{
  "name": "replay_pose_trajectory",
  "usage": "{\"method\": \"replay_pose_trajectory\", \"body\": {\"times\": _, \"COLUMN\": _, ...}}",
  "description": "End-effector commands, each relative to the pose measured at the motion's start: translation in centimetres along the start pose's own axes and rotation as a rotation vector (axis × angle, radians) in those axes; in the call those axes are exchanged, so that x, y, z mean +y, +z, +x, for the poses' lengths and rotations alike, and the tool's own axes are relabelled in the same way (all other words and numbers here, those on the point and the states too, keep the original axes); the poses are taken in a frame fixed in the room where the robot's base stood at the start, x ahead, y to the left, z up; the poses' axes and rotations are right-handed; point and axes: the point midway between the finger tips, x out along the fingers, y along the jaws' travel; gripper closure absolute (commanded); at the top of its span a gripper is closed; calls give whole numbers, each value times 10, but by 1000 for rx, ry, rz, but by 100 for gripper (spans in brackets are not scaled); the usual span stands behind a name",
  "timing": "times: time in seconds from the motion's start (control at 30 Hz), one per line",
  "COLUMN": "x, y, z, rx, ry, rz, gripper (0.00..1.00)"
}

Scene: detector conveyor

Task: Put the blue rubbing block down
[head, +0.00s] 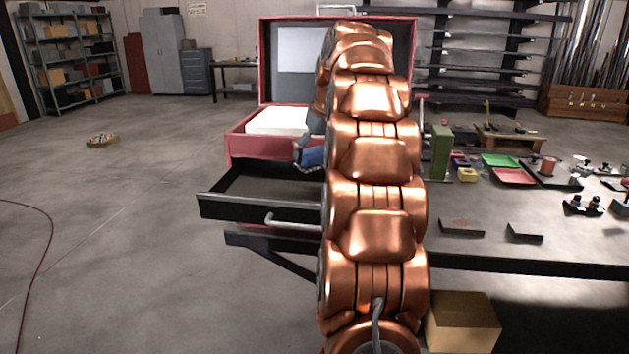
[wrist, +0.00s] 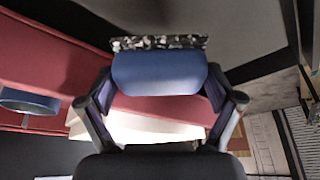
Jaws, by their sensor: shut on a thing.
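The blue rubbing block (wrist: 158,74) is between the two fingers of my gripper (wrist: 158,92) in the wrist view. A black-and-white speckled layer (wrist: 160,42) runs along its far edge. In the head view the block (head: 313,157) shows just left of my copper arm, beside the red chest and above the open drawer's (head: 262,207) far right part. My gripper (head: 304,150) is shut on it there, partly hidden by the arm. I cannot tell from the pictures whether the block touches anything below.
The red chest (head: 270,156) has its lid raised and a white surface (head: 277,121) inside. A blue round thing (wrist: 28,101) lies left in the wrist view. The workbench (head: 480,240) at right holds trays, a green block (head: 441,153) and small parts. Open floor lies left.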

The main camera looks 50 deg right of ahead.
Motion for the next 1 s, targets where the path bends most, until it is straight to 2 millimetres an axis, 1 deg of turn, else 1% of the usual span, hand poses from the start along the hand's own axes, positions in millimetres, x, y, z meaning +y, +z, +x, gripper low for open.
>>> {"method": "replay_pose_trajectory", "body": {"times": 0.33, "x": -1, "y": 13, "z": 28, "rx": -3, "ry": -2, "rz": 0, "gripper": 47}}
{"method": "replay_pose_trajectory", "body": {"times": 0.67, "x": 0, "y": 16, "z": 39, "rx": -1, "ry": 0, "rz": 0, "gripper": 47}}
{"method": "replay_pose_trajectory", "body": {"times": 0.77, "x": -1, "y": 20, "z": 45, "rx": -4, "ry": -2, "rz": 1, "gripper": 47}}
{"method": "replay_pose_trajectory", "body": {"times": 1.0, "x": -1, "y": 29, "z": 67, "rx": -4, "ry": -2, "rz": 1, "gripper": 47}}
